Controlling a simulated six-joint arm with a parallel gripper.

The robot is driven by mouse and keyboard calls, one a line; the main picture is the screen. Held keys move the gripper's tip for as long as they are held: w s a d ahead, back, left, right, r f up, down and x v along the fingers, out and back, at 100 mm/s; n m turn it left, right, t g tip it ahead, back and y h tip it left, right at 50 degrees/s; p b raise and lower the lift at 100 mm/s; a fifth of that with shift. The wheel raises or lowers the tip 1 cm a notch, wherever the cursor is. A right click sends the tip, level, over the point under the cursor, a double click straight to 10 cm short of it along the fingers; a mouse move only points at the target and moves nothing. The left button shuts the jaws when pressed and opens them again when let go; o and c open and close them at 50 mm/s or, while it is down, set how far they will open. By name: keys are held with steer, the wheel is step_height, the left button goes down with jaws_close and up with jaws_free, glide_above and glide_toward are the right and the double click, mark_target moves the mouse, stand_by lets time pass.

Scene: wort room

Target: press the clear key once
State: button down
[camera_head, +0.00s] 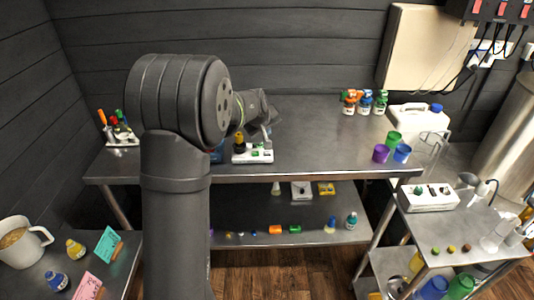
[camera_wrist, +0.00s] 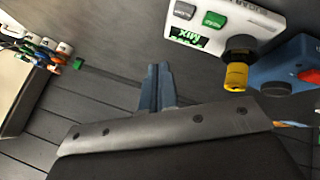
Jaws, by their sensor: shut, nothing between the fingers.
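A white device (camera_wrist: 222,25) shows upside down at the upper right of the wrist view. It has a grey key (camera_wrist: 184,10), a green key (camera_wrist: 214,19) and a lit green display (camera_wrist: 188,38) reading MIX. The small key labels are hard to read, so I cannot tell which is clear. In the head view the white device (camera_head: 262,156) stands near the table's front edge. My gripper (camera_wrist: 158,68) is shut and empty, its blue fingertips together, to the left of and apart from the device in the wrist view. My arm partly hides this area in the head view.
Several small bottles (camera_head: 364,103) stand at the back right, with coloured cups (camera_head: 381,153) at the right edge. The middle right of the table (camera_head: 315,135) is clear.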

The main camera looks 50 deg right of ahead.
mark_target(267, 154)
steer(key=shift+f, duration=3)
steer(key=shift+f, duration=0.1)
steer(key=shift+f, duration=0.3)
steer(key=shift+f, duration=0.45)
stand_by(0.4)
steer(key=shift+r, duration=0.85)
steer(key=shift+r, duration=0.15)
steer(key=shift+r, duration=2.4)
steer(key=shift+f, duration=0.15)
